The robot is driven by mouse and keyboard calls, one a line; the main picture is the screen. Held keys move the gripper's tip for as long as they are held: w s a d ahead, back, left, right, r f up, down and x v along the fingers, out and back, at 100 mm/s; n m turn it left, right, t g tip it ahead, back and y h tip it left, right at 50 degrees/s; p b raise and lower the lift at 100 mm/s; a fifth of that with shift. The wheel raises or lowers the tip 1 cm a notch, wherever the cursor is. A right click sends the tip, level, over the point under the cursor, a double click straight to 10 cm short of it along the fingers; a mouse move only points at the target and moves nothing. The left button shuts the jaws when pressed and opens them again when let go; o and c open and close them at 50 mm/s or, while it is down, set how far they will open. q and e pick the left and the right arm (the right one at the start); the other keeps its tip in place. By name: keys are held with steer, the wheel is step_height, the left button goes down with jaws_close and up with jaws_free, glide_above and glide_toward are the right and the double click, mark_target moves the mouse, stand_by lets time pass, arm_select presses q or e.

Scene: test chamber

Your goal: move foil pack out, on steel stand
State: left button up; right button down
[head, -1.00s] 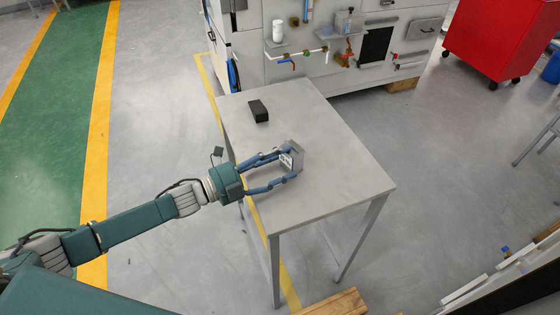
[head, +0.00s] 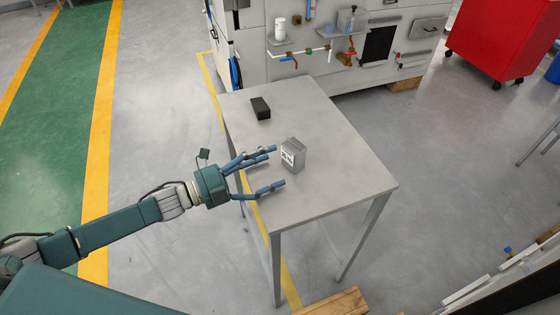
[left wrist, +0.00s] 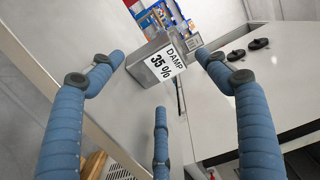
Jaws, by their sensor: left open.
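The foil pack (head: 294,153) is a small silver-grey block with a white label. It stands upright on the grey steel stand (head: 335,185), near the middle of its top. My right gripper is not in view.
A black block (head: 260,108) lies on the stand's far left part. The right and front of the stand top are clear. A grey cabinet (head: 340,60) with pipes and a white bottle is behind it. A red cart (head: 497,40) is at the back right.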

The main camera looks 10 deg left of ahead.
arm_select(q)
steer(key=b+v, duration=0.1)
steer(key=v, duration=0.7)
